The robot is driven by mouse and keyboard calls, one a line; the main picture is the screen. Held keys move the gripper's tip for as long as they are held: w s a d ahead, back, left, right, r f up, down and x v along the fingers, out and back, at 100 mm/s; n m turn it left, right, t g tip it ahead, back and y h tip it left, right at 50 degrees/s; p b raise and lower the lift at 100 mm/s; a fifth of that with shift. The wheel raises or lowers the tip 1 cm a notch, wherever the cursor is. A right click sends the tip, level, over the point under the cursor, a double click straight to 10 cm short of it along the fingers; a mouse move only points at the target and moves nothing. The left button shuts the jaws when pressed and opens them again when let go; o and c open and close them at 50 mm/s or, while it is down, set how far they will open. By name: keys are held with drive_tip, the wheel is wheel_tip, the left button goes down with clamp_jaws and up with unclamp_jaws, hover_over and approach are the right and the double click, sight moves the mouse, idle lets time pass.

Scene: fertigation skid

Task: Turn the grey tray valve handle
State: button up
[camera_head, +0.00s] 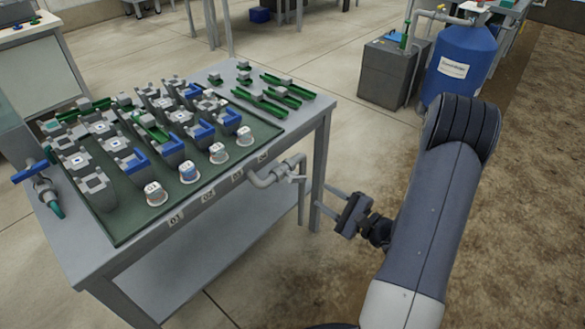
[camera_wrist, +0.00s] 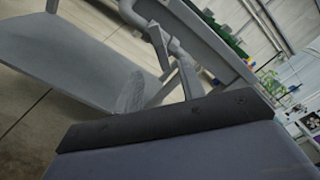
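The grey tray valve (camera_head: 262,180) sits on a bent grey pipe at the front right edge of the work table (camera_head: 215,215). Its small grey handle (camera_head: 296,178) sticks out at the pipe's right end. The pipe also shows at the top of the wrist view (camera_wrist: 135,14). My gripper (camera_head: 321,198) is just right of and below the handle, apart from it, near the table leg. Its two fingers are spread with nothing between them. In the wrist view the fingers (camera_wrist: 160,84) point toward the valve; the handle's exact angle is hard to tell there.
The table leg (camera_head: 319,165) stands close beside my fingers. A dark green tray (camera_head: 118,238) with grey, blue and green parts covers the tabletop. A blue-handled valve (camera_head: 45,190) is at the table's left. A blue tank (camera_head: 460,62) and grey box (camera_head: 388,75) stand behind.

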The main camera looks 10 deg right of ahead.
sight(299, 180)
drive_tip(key=x, duration=1)
drive_tip(key=shift+w+a, duration=0.2)
drive_tip(key=shift+w, duration=0.05)
clamp_jaws()
drive_tip(key=shift+m+b, duration=0.3)
drive_tip(key=shift+m, duration=0.1)
drive_tip(key=m, duration=0.4)
drive_tip(key=shift+r+m, duration=0.1)
drive_tip(key=shift+m, duration=0.2)
drive_tip(key=m, duration=0.4)
drive_tip(key=shift+d+m+p, duration=0.1)
drive_tip(key=shift+m+p, duration=0.25)
drive_tip(key=shift+m, duration=0.05)
